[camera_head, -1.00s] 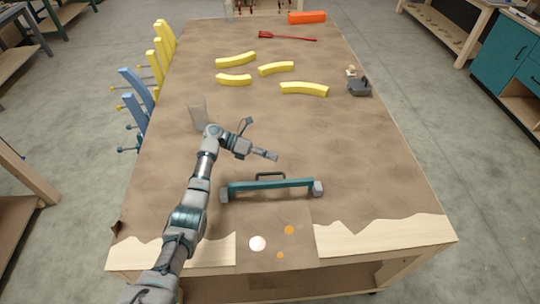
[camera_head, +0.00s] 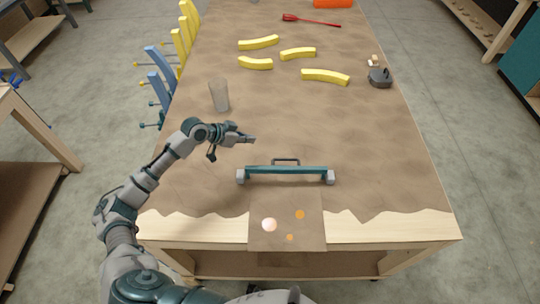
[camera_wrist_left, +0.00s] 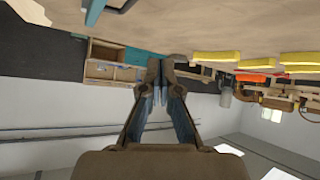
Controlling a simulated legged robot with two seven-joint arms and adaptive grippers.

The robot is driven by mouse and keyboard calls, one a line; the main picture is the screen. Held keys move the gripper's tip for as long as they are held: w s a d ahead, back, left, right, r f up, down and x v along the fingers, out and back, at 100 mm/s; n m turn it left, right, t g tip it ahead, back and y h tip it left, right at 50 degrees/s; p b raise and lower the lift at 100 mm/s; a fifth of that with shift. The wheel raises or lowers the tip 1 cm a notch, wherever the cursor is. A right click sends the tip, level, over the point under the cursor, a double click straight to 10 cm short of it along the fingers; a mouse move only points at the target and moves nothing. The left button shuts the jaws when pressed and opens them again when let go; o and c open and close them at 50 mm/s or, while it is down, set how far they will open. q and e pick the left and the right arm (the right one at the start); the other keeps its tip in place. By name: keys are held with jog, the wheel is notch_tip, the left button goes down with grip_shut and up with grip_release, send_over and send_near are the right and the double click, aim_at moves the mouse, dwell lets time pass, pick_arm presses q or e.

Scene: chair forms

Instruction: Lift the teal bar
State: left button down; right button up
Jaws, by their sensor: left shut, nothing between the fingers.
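The teal bar (camera_head: 270,171) lies across the near part of the table, resting on a grey block at each end. A dark handle (camera_head: 286,161) stands up from its middle on the far side. My left gripper (camera_head: 252,139) is shut and empty, beyond the bar and toward its left end, apart from it. In the left wrist view the shut fingers (camera_wrist_left: 160,68) show with nothing between them, and part of a teal piece (camera_wrist_left: 95,10) shows at the top left. My right gripper is not in view.
Several yellow curved pieces (camera_head: 326,76) lie farther back. A grey translucent cup (camera_head: 219,96) stands left of them. A dark grey tool (camera_head: 380,77) sits at the right, and a red tool (camera_head: 311,20) lies at the back. The table's (camera_head: 400,160) right side is clear.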

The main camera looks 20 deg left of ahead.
aim_at(273, 159)
pick_arm(q)
jog(key=s+d+m, duration=0.2)
jog(key=s+m, duration=0.3)
jog(key=m, duration=0.3)
jog(key=shift+m, duration=0.7)
jog(key=p+x, duration=0.1)
jog(key=x, duration=0.3)
jog(key=f+p+x, duration=0.1)
jog(key=x, duration=0.3)
jog(key=s+a+p+x, duration=0.1)
jog(key=x, duration=0.3)
jog(key=shift+d+f, duration=0.1)
jog(key=shift+f, duration=0.3)
jog(key=shift+w+a+f, duration=0.2)
jog(key=shift+w+f, duration=0.05)
jog(key=shift+f, duration=0.25)
jog(key=b, duration=0.1)
jog(key=f+b, duration=0.1)
jog(key=b, duration=0.1)
jog(key=shift+w+a+f, duration=0.15)
jog(key=shift+w+a, duration=0.05)
jog(key=shift+w, duration=0.1)
jog(key=shift+s+r, duration=0.15)
jog(key=shift+r, duration=0.05)
jog(key=shift+f, duration=0.1)
